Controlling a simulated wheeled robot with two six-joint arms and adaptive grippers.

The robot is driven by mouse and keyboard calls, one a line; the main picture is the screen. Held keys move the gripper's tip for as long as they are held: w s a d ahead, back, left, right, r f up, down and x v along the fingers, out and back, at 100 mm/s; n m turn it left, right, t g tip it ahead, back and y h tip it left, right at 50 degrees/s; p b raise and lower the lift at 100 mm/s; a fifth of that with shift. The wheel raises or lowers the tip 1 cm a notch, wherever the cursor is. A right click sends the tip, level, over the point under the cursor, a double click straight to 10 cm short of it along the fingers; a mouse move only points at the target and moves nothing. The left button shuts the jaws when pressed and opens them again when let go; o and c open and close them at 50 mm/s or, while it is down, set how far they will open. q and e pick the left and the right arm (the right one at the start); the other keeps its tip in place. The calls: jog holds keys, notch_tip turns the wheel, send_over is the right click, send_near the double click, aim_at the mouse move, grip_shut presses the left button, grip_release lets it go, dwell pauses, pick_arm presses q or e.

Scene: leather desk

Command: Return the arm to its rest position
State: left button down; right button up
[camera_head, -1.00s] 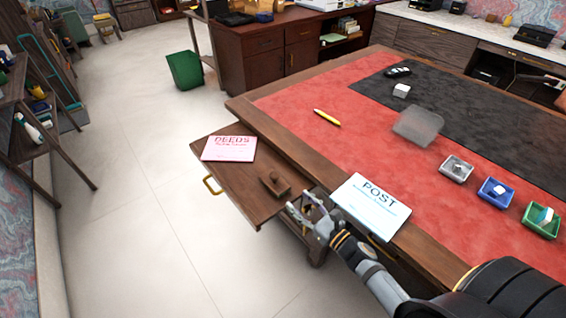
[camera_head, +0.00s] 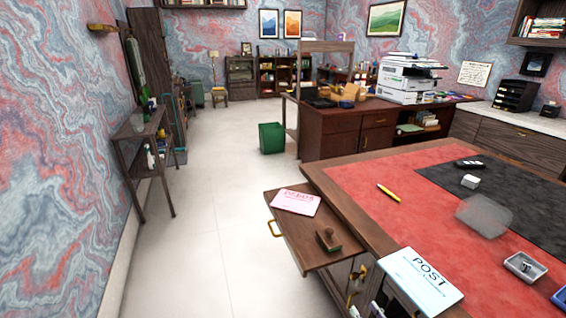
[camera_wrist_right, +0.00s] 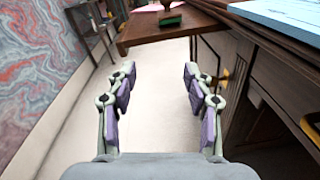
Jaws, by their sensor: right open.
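My right gripper (camera_wrist_right: 160,78) is open and empty in the right wrist view, its fingers wide apart over the pale floor. In the head view only its tips (camera_head: 375,310) show at the bottom edge, below the pulled-out wooden leaf (camera_head: 290,232) and left of the POST sheet (camera_head: 425,281). The leaf also shows in the right wrist view (camera_wrist_right: 150,32), above and beyond the fingers, apart from them. My left arm is not in view.
The red-topped desk (camera_head: 370,205) stands at right, holding a yellow pen (camera_head: 388,193) and small trays (camera_head: 524,266). The floor (camera_head: 200,240) left of the leaf is clear.

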jog(key=s+d+f+m+g+h+p, duration=0.25)
jog(key=s+d+f+m, duration=0.2)
jog(key=f+m, duration=0.55)
jog(key=s+d+f+m+g+h+p, duration=0.1)
jog(key=s+d+f+m+g+h, duration=0.3)
jog(key=f+m, duration=0.6)
pick_arm(q)
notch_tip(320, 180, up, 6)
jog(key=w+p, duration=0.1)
jog(key=p, duration=0.1)
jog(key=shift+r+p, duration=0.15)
jog(key=shift+p, duration=0.2)
pick_arm(e)
jog(key=s+a+f+m+g, duration=0.1)
jog(key=s+f+m+g, duration=0.2)
jog(key=s, duration=0.6)
jog(key=s+a+f+m+g, duration=0.1)
jog(key=s+f+m+g, duration=0.2)
jog(key=s+f+m, duration=0.4)
jog(key=s+a+f+m+g, duration=0.1)
jog(key=s+f+m+g, duration=0.2)
jog(key=s, duration=0.8)
notch_tip(320, 180, down, 3)
jog(key=m, duration=0.4)
jog(key=shift+s+a+r+y, duration=0.15)
jog(key=shift+s+a+y, duration=0.05)
jog(key=shift+y, duration=0.15)
